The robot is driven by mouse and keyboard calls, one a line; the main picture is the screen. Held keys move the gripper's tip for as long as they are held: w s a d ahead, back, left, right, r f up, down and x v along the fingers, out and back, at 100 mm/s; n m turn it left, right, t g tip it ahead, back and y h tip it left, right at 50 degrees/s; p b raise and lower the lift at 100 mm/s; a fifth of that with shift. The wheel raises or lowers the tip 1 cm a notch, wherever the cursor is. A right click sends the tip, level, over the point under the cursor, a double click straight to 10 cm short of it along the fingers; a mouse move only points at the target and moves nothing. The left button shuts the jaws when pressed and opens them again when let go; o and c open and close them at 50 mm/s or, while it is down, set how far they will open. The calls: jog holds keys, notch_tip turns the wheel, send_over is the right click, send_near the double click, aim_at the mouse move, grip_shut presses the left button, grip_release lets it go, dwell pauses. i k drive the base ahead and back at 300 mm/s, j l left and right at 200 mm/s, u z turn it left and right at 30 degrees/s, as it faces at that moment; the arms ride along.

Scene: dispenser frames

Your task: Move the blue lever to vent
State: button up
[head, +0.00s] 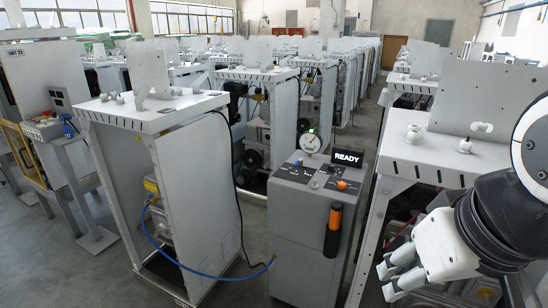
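A grey dispenser cabinet (300,225) stands at the centre of the head view. Its top carries a round gauge (311,143), a black READY sign (347,158), a small orange-red knob (342,185) and dark label plates. A black holder with an orange-topped handle (335,217) hangs on the cabinet front. My gripper (387,281) is at the lower right, apart from the cabinet and to its right. Its two fingers are spread, with nothing between them.
A blue hose (190,277) runs from under the white table (150,115) on the left to the cabinet's lower side. Another white table (425,145) with a plate and round fittings stands close to my arm at right. A yellow-framed machine (25,155) is at far left.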

aim_at(300, 162)
jog(key=i+j+z, duration=0.1)
jog(key=i+j, duration=0.4)
jog(key=i+j+z, duration=0.15)
jog(key=i+j, duration=0.4)
jog(key=i+j+z, duration=0.1)
jog(key=i+j, duration=0.4)
jog(key=j, duration=0.15)
jog(key=i+j+z, duration=0.1)
jog(key=i+j, duration=0.35)
jog(key=j, duration=0.2)
